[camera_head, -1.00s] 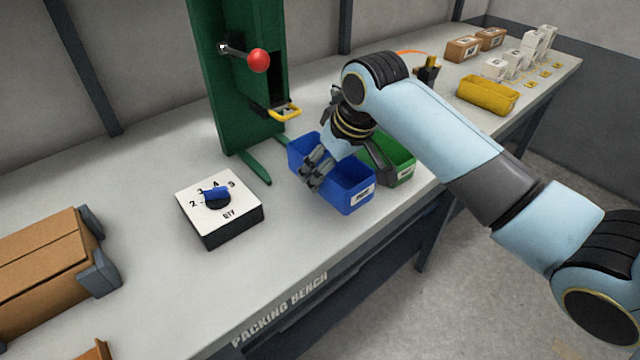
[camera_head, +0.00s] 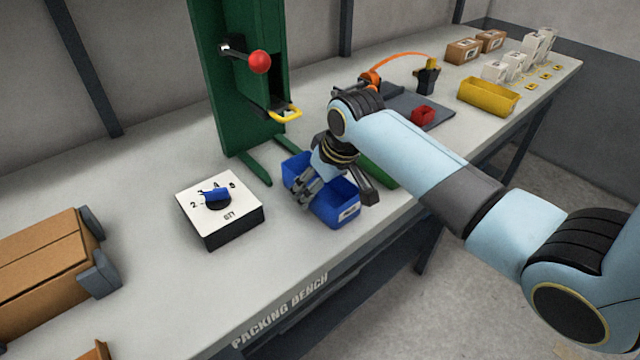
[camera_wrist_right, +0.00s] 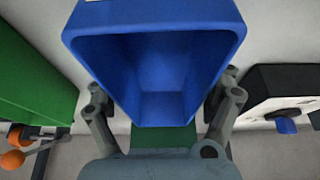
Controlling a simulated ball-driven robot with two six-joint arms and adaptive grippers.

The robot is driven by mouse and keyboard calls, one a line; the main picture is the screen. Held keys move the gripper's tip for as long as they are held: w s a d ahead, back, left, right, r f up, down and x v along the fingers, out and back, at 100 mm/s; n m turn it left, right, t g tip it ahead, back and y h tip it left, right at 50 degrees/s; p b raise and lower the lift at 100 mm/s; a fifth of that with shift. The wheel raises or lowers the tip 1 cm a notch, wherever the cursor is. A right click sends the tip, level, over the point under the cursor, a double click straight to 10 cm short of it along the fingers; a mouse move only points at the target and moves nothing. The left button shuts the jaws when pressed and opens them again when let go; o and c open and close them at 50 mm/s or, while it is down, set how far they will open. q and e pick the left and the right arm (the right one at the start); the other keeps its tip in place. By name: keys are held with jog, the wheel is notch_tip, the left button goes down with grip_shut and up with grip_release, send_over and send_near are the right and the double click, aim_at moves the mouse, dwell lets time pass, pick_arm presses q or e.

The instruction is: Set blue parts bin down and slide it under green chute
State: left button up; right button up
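The blue parts bin (camera_head: 338,212) is near the front of the bench, at or just above its surface; I cannot tell if it touches. My right gripper (camera_head: 306,188) reaches down over it, with fingers at its sides. In the right wrist view the open bin (camera_wrist_right: 160,75) is empty, and the fingers of my right gripper (camera_wrist_right: 165,100) close on its two sides. The green chute (camera_head: 222,85), with a yellow lip and a red-knobbed lever, stands behind and left of the bin. My left gripper is not in view.
A QTY dial box (camera_head: 228,222) stands left of the bin. A green bin (camera_head: 378,172) is behind my right arm; it fills the left of the wrist view (camera_wrist_right: 30,75). A cardboard box (camera_head: 50,255) is far left. The bench front edge is close.

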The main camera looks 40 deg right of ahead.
jog(key=shift+o, duration=1.1)
jog(key=p+v, duration=0.1)
jog(key=v, duration=1.1)
jog(key=shift+r, duration=0.2)
jog(key=shift+w, duration=0.1)
